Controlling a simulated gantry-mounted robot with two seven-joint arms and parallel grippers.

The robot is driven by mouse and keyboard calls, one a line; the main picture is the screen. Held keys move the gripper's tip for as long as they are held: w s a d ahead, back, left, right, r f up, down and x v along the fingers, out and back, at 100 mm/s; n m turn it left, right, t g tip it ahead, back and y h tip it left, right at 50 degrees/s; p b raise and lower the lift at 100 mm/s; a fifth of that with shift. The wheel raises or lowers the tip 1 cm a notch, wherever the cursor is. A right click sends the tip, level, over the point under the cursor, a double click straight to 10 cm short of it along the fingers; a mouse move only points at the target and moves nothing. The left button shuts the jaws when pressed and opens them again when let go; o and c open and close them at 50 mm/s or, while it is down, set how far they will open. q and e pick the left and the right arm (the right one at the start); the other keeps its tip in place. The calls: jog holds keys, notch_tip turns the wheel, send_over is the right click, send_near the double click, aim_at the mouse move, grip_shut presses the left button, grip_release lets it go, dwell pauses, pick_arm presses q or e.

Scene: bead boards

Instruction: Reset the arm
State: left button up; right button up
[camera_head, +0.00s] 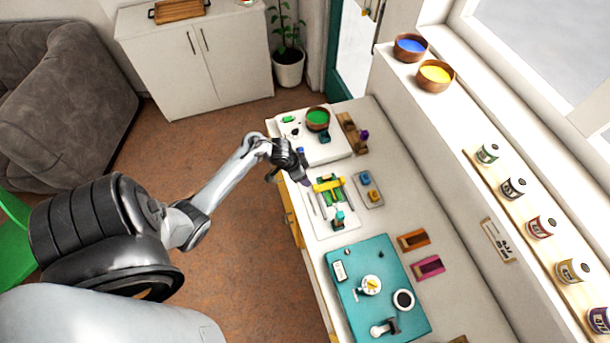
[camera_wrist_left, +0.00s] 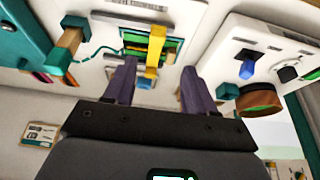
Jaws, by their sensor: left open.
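My left gripper (camera_head: 288,177) is open and empty at the near-left edge of the counter, beside the white bead board (camera_head: 312,208). In the left wrist view its two purple-grey fingers (camera_wrist_left: 157,82) stand apart with nothing between their tips. A green panel (camera_head: 326,194) with a yellow bar (camera_head: 329,184) across it lies on the bead board. The yellow bar (camera_wrist_left: 156,50) shows beyond the fingers in the wrist view, with a gap to both. My right gripper is not in view.
A white board (camera_head: 330,152) with a wooden bowl (camera_head: 318,113) of green beads lies farther back. A teal mat (camera_head: 348,294) with dishes lies toward the front. A grey tray (camera_head: 371,199) with blue and yellow pieces sits right of the bead board. Floor is clear left of the counter.

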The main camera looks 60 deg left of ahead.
pick_arm(q)
jog(key=shift+s, duration=0.1)
jog(key=s+d+f+g+p, duration=0.1)
jog(key=s+d+f+p, duration=0.1)
jog(key=s+d+f, duration=0.3)
jog(key=s+d+r+m+p, duration=0.25)
jog(key=s+d+r, duration=0.35)
jog(key=d, duration=0.5)
jog(key=s+d+r+n+p, duration=0.1)
jog(key=d+r, duration=0.3)
jog(key=r, duration=0.7)
jog(key=s+d+r+n+p, duration=0.1)
jog(key=d+r, duration=0.4)
jog(key=r, duration=0.5)
jog(key=shift+s+d+r+n+y, duration=0.25)
jog(key=shift+d+r+n+y, duration=0.05)
jog(key=shift+r+n, duration=0.15)
